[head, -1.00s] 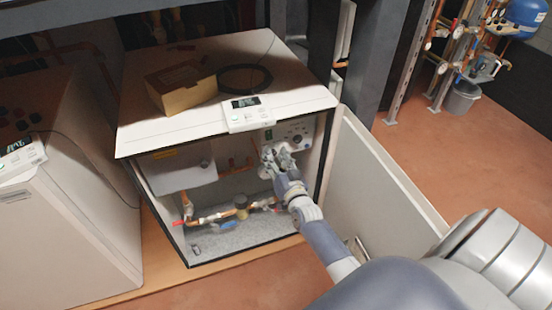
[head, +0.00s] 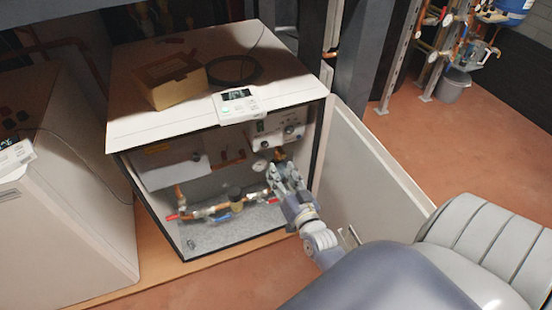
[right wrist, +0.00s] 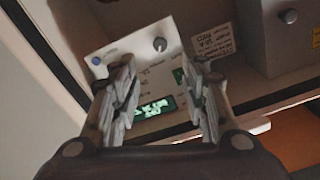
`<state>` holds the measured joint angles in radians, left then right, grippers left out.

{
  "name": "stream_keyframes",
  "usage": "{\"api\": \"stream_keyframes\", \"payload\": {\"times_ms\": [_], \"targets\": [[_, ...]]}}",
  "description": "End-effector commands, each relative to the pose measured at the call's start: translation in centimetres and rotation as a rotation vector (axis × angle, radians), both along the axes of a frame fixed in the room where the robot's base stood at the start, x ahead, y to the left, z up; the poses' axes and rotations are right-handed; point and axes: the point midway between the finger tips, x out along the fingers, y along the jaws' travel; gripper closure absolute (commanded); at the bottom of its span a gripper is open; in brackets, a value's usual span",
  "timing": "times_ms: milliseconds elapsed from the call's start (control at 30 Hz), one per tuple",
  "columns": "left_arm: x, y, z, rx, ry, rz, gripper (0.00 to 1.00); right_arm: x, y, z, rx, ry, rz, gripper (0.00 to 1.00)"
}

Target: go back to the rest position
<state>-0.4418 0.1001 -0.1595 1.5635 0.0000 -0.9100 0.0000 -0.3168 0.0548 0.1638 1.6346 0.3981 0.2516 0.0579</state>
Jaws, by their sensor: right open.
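My right gripper (head: 285,174) is in front of the open front of the white heat pump cabinet (head: 143,131), at the right part of the opening. It is open and nothing shows between its fingers. In the right wrist view the two fingers (right wrist: 160,100) stand apart, with a control panel (right wrist: 135,62) with a knob and a lit green display beyond them. That panel (head: 287,132) also shows inside the cabinet in the head view, above the gripper. My left gripper is not in view.
A cardboard box (head: 170,82), a black cable coil (head: 233,70) and a white controller (head: 237,105) lie on the cabinet top. Copper pipes with valves (head: 215,208) run inside. Another white unit (head: 65,210) stands left.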

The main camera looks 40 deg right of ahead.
Motion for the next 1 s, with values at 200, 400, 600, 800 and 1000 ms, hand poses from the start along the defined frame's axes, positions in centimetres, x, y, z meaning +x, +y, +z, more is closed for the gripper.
{"api": "stream_keyframes", "payload": {"times_ms": [200,400,600,800,1000], "targets": [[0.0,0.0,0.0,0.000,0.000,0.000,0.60,-1.1,0.3,0.1,0.001,-0.002,-0.001,0.59],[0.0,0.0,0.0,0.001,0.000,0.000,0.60,-1.1,0.3,0.1,0.001,-0.001,0.000,0.59],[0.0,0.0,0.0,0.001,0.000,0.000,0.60,-1.0,0.3,0.1,0.000,-0.001,0.000,0.59],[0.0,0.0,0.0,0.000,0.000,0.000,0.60,-1.1,1.2,-1.4,-0.004,0.052,0.028,0.59],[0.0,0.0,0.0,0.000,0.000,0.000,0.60,-3.4,7.3,-10.6,-0.044,0.404,0.205,0.59]]}}
